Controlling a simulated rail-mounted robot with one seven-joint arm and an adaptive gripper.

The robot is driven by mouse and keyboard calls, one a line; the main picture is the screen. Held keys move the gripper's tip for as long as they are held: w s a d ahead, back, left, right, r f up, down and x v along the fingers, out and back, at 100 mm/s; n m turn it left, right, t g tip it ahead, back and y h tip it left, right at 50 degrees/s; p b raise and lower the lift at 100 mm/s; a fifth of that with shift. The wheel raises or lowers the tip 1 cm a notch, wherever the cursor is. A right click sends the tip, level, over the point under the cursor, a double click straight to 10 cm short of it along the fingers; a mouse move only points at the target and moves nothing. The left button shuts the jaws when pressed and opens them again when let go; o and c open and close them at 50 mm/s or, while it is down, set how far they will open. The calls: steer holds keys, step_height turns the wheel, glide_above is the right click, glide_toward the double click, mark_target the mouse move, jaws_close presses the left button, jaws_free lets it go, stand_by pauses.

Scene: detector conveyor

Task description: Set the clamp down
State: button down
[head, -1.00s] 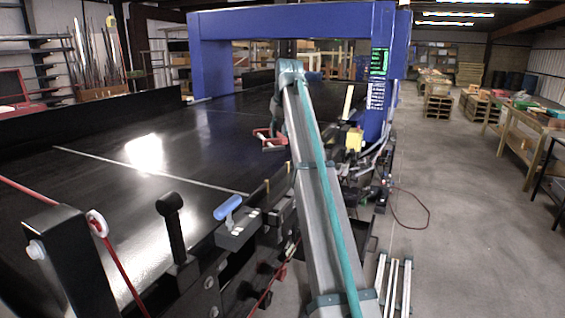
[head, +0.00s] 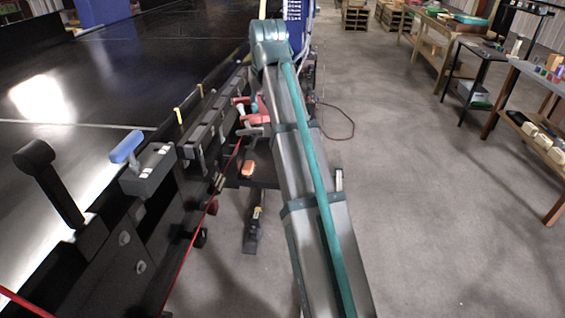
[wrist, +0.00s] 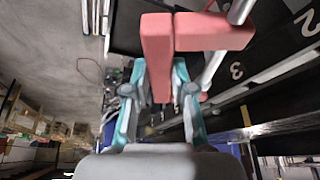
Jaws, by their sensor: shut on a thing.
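The clamp (head: 255,120) is red with a metal bar. In the head view it is at the side of the conveyor, partly hidden by my arm. In the wrist view the red clamp body (wrist: 157,55) lies between the teal fingers of my gripper (wrist: 158,78), which is shut on it. Its metal bar runs toward the upper right. My gripper also shows in part in the head view (head: 246,105), left of my arm. Whether the clamp touches anything below is unclear.
The black conveyor belt (head: 190,60) lies at left. A blue-handled lever (head: 126,148) and a black knob lever (head: 35,156) stand on its near edge. Tables (head: 470,85) stand right; the grey floor between is open.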

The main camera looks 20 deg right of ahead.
steer(key=w+d+f+m+h+b, duration=0.1)
steer(key=w+d+f+m+b, duration=0.15)
steer(key=w+d+f, duration=0.7)
steer(key=w+d+f+m+b, duration=0.1)
steer(key=w+d+f+b, duration=0.3)
steer(key=f, duration=1)
steer(key=w+d+f+m+h+b, duration=0.1)
steer(key=w+d+f+b, duration=0.15)
steer(key=w+f, duration=0.7)
steer(key=shift+m, duration=0.25)
steer(key=w+d+f, duration=0.1)
steer(key=w+f, duration=0.2)
steer(key=w+d+f+p, duration=0.1)
steer(key=w+d+f, duration=0.1)
steer(key=w+f, duration=0.1)
steer(key=w+d+f, duration=0.1)
steer(key=w+f, duration=0.3)
steer(key=shift+d, duration=0.25)
steer(key=shift+w+d+f+p, duration=0.2)
steer(key=shift+w+f+p, duration=0.15)
steer(key=shift+w+f, duration=0.4)
steer(key=shift+f+p, duration=0.3)
steer(key=shift+f, duration=1.45)
steer(key=shift+s, duration=0.1)
